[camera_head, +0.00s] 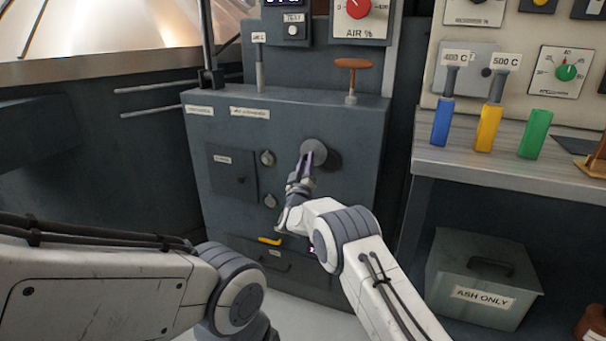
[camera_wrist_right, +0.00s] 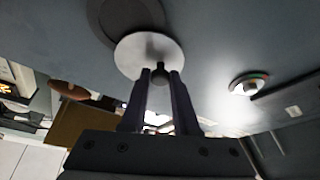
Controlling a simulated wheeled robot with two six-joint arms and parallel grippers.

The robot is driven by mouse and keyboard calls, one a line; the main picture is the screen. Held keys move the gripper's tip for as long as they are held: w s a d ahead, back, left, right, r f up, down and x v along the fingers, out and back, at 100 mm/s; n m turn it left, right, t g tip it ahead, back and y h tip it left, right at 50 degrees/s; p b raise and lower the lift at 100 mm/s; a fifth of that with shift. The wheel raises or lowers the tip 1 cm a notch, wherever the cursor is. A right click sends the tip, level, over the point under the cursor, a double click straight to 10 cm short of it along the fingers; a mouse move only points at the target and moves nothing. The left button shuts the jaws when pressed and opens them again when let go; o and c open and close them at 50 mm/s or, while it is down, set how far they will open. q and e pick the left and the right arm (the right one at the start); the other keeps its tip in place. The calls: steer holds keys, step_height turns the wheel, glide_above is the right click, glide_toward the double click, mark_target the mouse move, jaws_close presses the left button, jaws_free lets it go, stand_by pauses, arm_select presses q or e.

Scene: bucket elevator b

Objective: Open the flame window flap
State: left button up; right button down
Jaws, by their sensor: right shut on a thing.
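The flame window flap (camera_head: 313,146) is a round light grey disc on the front of the dark grey cabinet. It partly overlaps a darker round plate (camera_head: 329,160) behind it. My right gripper (camera_head: 309,154) reaches to the flap. In the right wrist view, its two fingers (camera_wrist_right: 160,75) are shut on the small dark knob (camera_wrist_right: 158,66) of the pale disc (camera_wrist_right: 134,51). The darker round plate (camera_wrist_right: 112,16) shows beside the disc there. The fingers hide part of the disc. My left arm crosses the lower left, with its gripper out of view.
The cabinet (camera_head: 285,110) also has a square panel (camera_head: 232,172), small round knobs (camera_head: 267,158), a drawer with a yellow handle (camera_head: 270,241) and a brown T-handle (camera_head: 352,70) on top. A workbench (camera_head: 470,165) with coloured-handled tools and an ash box (camera_head: 480,280) stand at right.

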steer(key=m+h, duration=0.1)
steer(key=m, duration=0.1)
steer(key=a+r+m+h+b, duration=0.1)
steer(key=shift+w+m, duration=0.15)
steer(key=shift+m, duration=0.25)
arm_select(q)
steer(key=shift+w+f+b, duration=0.15)
steer(key=shift+f+b, duration=0.2)
steer(key=shift+f, duration=0.4)
steer(key=shift+w+f+b, duration=0.15)
steer(key=shift+f+b, duration=0.15)
steer(key=shift+f, duration=0.45)
arm_select(e)
steer(key=shift+w+a+r+m+h, duration=0.1)
steer(key=shift+r+m+h, duration=0.25)
steer(key=shift+m, duration=0.3)
steer(key=shift+s+a+r+m+h, duration=0.1)
steer(key=shift+r+m+h, duration=0.25)
steer(key=shift+m, duration=0.35)
steer(key=shift+w+r+m+h, duration=0.1)
steer(key=shift+r+m+h, duration=0.25)
steer(key=shift+m, duration=0.3)
steer(key=c, duration=0.7)
jaws_free()
steer(key=shift+o, duration=0.2)
arm_select(q)
steer(key=shift+r+p, duration=1.35)
arm_select(e)
glide_toward(306, 141)
steer(key=shift+v, duration=2.45)
